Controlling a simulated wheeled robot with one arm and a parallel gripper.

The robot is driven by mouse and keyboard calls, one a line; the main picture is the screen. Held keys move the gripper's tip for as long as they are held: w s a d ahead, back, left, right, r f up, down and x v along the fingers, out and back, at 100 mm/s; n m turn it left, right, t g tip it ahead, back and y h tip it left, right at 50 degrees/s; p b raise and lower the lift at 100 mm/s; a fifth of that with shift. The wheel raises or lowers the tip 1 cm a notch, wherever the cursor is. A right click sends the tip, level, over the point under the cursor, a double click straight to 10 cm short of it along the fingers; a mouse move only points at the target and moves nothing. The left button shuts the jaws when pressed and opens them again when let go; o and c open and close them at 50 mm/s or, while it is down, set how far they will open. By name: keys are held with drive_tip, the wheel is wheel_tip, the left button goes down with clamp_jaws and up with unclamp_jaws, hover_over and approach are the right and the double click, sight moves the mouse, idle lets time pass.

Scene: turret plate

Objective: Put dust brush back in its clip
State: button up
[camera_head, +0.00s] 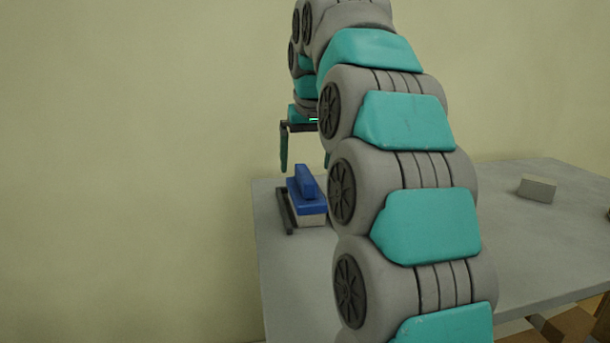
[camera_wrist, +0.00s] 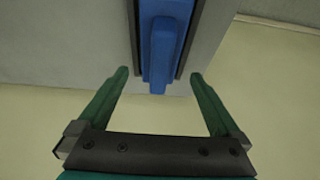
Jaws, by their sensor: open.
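The dust brush (camera_head: 304,197), blue with a pale lower part, stands on the grey table near its left end. It also shows at the top middle of the wrist view (camera_wrist: 161,45). Dark narrow rails, which look like the clip (camera_head: 286,214), run along the brush's sides; in the wrist view a rail (camera_wrist: 196,32) shows beside it. I cannot tell whether the brush is seated in them. My gripper (camera_head: 305,165) is open and empty above the brush. In the wrist view its fingertips (camera_wrist: 160,76) are apart, either side of the brush's near end.
The grey table (camera_head: 420,262) extends to the right, partly hidden by my arm. A small pale block (camera_head: 537,189) lies on its right part. A plain wall stands behind and left. The tabletop between my arm and the block is clear.

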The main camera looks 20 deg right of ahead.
drive_tip(key=shift+v, duration=2.35)
